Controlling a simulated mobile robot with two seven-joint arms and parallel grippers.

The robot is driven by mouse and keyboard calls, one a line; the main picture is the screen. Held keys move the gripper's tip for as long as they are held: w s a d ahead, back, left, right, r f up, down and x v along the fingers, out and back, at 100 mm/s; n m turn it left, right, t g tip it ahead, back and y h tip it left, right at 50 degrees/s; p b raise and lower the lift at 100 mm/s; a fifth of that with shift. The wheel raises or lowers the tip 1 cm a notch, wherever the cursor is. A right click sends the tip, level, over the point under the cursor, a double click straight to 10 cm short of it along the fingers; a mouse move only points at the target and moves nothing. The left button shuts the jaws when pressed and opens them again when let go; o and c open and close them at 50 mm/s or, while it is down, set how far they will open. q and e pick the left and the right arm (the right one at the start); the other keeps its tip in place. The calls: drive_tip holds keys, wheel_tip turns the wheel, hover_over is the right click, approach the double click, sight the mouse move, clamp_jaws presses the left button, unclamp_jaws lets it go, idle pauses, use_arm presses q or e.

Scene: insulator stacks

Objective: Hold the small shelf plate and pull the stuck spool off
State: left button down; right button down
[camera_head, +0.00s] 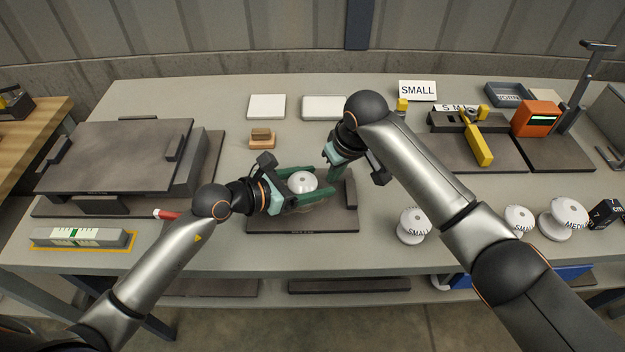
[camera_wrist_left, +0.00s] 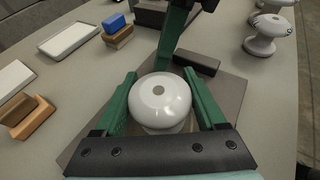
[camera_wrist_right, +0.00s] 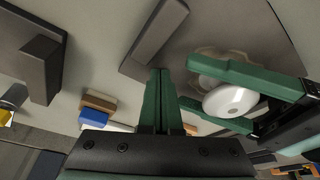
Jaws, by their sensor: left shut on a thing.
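A white spool (camera_head: 303,182) sits over a dark plate (camera_head: 300,224) at the middle of the table. My left gripper (camera_head: 322,182) is shut on this spool, with one green finger along each side; the left wrist view shows the spool (camera_wrist_left: 160,98) between the fingers. The spool's lower part and its contact with the plate are hidden. A dark upright block (camera_head: 350,190) stands at the plate's right end. My right gripper (camera_head: 333,168) hangs beyond the spool, apart from it. In the right wrist view its green fingers (camera_wrist_right: 160,95) are together with nothing between them.
A large dark fixture (camera_head: 120,155) fills the left. White trays (camera_head: 266,107) and a wooden block (camera_head: 262,139) lie behind. A yellow-handled tool (camera_head: 477,143) and an orange device (camera_head: 536,118) stand at the back right.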

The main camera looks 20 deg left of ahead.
sight(312, 175)
drive_tip(key=shift+s+d+f, duration=0.15)
drive_tip(key=shift+s+f, duration=0.05)
drive_tip(key=shift+f, duration=0.25)
use_arm(q)
drive_tip(key=shift+r, duration=2)
drive_tip(key=shift+w+f, duration=0.1)
use_arm(e)
drive_tip(key=shift+w+r, duration=0.15)
drive_tip(key=shift+r, duration=3.15)
drive_tip(key=shift+r, duration=0.15)
drive_tip(key=v, duration=1.1)
drive_tip(key=shift+r, duration=0.4)
